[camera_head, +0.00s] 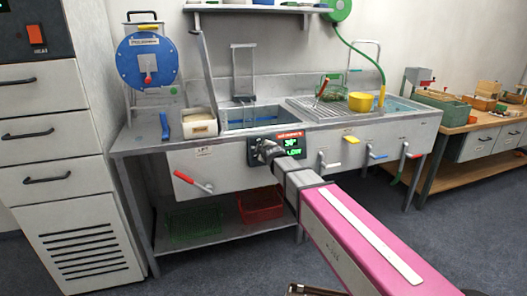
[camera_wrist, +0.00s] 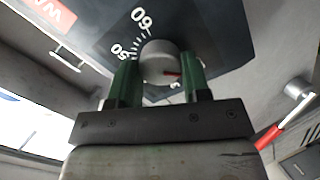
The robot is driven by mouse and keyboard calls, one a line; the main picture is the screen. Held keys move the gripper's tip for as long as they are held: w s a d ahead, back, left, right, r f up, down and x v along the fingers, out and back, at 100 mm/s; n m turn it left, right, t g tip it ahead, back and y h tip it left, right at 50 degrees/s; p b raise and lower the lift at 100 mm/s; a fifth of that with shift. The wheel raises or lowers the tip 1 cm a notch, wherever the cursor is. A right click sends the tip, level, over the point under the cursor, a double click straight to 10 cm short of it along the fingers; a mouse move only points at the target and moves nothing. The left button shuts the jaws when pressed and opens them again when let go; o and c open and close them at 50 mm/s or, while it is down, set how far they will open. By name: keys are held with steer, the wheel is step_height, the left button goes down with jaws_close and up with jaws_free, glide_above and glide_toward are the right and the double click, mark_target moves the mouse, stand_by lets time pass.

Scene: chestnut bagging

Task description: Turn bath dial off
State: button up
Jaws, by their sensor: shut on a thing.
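The bath dial (camera_wrist: 160,62) is a round grey knob with a red mark, seen close up in the wrist view on a dark panel (camera_wrist: 215,45) with the numbers 50 and 60 beside it. My gripper (camera_wrist: 160,80) has its green fingers on either side of the dial and is shut on it. The red mark points to the lower right. In the head view, my gripper (camera_head: 268,152) is at the control panel (camera_head: 290,145) on the front of the sink unit. The panel's display shows green digits. The dial is hidden there behind my gripper.
A red-handled lever (camera_head: 193,182) sticks out left of the panel; it also shows in the wrist view (camera_wrist: 270,138). White, blue and red handled levers stand to the right (camera_head: 328,162). A wooden workbench (camera_head: 470,122) is at the far right. Floor in front is clear.

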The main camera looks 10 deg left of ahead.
steer(key=shift+f, duration=0.1)
stand_by(0.3)
steer(key=o, duration=0.9)
steer(key=v, duration=1.1)
